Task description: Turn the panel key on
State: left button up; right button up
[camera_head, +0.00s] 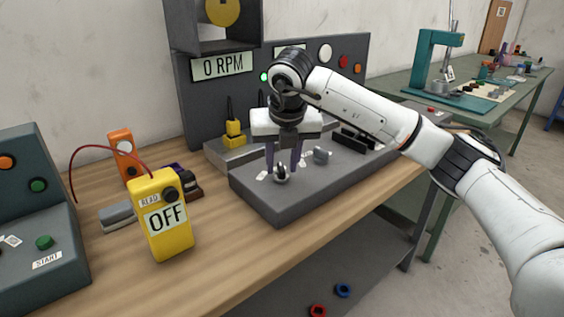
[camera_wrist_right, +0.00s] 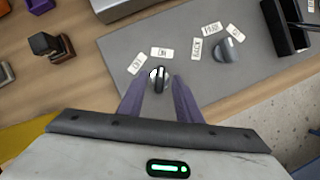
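The panel key (camera_head: 281,174) is a small dark and silver knob near the front left of the grey panel (camera_head: 300,196). In the right wrist view the key (camera_wrist_right: 159,76) has small white labels (camera_wrist_right: 150,57) beside it, too small to read surely. My right gripper (camera_head: 283,172) points down over the key. Its purple fingers (camera_wrist_right: 160,90) stand apart, one on each side of the key's near end, and I cannot tell whether they touch it. My left gripper is in neither view.
A second grey knob (camera_head: 321,155) with labels sits right of the key. A black tray (camera_wrist_right: 285,28) lies farther right. A yellow meter reading OFF (camera_head: 163,216) and an orange device (camera_head: 126,155) stand left. The display (camera_head: 222,65) reads 0 RPM. Bare wood lies in front.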

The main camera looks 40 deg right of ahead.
jog(key=v, duration=1)
jog(key=shift+r, duration=0.15)
